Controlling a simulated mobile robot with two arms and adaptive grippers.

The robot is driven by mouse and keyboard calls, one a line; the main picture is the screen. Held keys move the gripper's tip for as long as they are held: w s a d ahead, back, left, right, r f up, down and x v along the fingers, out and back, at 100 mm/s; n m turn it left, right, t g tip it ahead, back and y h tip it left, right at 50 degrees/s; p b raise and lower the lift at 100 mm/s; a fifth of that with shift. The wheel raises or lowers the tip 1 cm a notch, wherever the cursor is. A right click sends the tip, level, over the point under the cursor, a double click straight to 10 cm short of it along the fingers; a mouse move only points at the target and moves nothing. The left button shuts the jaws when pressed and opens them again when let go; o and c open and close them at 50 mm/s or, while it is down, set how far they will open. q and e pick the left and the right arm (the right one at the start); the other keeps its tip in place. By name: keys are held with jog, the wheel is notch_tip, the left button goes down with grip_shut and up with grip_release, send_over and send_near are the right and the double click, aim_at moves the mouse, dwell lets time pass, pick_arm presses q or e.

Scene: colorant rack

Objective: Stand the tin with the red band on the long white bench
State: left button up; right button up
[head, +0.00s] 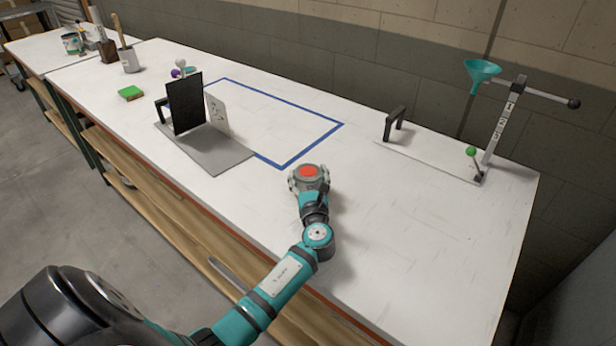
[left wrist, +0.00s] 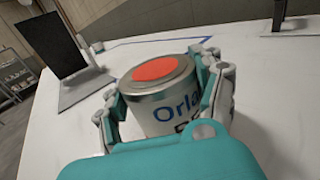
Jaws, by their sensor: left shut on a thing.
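My left gripper (head: 309,183) is shut on a silver tin (head: 309,171) with a red disc on its top. In the left wrist view the tin (left wrist: 166,95) sits between the two fingers of the gripper (left wrist: 160,88), roughly upright. Blue lettering starting "Orl" shows on its side; no red band shows on the visible part. The tin is over the long white bench (head: 400,230), near its front edge. Its base is hidden, so I cannot tell whether it touches the bench. My right gripper is not in view.
A blue-outlined area (head: 285,165) lies behind the gripper. A grey stand with a black panel (head: 185,103) is to its left. A white plate with a black handle (head: 395,122) and a post with a teal funnel (head: 482,70) stand right. Bare bench surrounds the tin.

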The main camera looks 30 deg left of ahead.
pick_arm(q)
jog(key=o, duration=1.3)
jog(key=shift+f, duration=0.15)
jog(key=shift+r, duration=0.2)
jog(key=b+v, duration=0.1)
jog(key=v, duration=1.1)
